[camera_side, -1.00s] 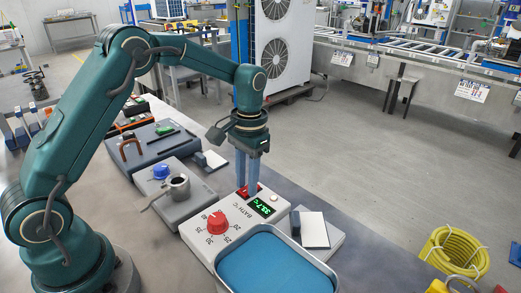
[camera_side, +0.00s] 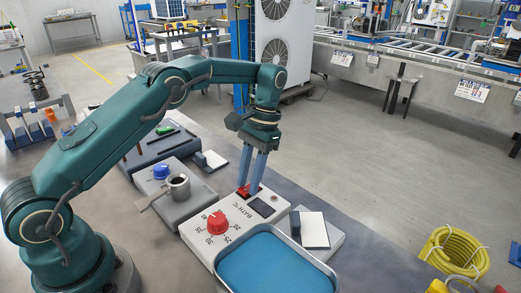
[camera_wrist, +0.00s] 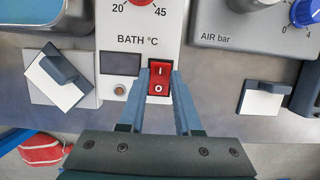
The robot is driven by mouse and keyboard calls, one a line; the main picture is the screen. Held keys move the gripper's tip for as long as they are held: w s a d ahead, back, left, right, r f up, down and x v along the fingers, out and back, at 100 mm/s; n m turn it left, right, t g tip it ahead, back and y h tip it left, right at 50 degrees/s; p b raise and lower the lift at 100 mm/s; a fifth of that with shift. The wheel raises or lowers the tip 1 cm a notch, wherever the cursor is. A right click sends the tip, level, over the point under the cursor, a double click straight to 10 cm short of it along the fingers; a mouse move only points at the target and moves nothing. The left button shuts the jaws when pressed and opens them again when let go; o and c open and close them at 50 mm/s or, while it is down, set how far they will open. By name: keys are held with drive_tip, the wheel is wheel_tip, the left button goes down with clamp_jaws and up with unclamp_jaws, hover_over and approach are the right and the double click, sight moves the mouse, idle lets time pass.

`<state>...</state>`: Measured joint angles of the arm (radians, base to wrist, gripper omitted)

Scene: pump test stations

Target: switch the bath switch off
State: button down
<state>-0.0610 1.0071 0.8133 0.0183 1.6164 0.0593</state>
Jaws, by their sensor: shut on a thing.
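The bath switch (camera_wrist: 159,79) is a red rocker marked I and O, at the edge of the white BATH °C panel (camera_wrist: 130,20). In the side view the red switch (camera_side: 256,189) shows at the fingertips. My gripper (camera_wrist: 160,76) has one finger on each side of the rocker and is shut on it. In the side view my gripper (camera_side: 250,188) reaches down to the panel, slightly tilted. The bath display (camera_wrist: 120,63) beside the switch is dark. The small round lamp (camera_wrist: 119,91) looks dull and unlit.
The red bath dial (camera_side: 217,222) sits on the same panel. The blue-filled bath tray (camera_side: 219,265) stands in front. The AIR bar unit with a blue knob (camera_side: 161,171) stands to the left.

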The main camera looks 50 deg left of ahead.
drive_tip(key=shift+w, duration=0.1)
drive_tip(key=c, duration=0.6)
unclamp_jaws()
drive_tip(key=shift+r, duration=1.9)
drive_tip(key=s+a+r, duration=0.5)
drive_tip(key=a+r, duration=0.2)
drive_tip(key=a, duration=0.3)
drive_tip(key=shift+s+a, duration=0.15)
drive_tip(key=shift+s, duration=0.15)
drive_tip(key=shift+r, duration=0.1)
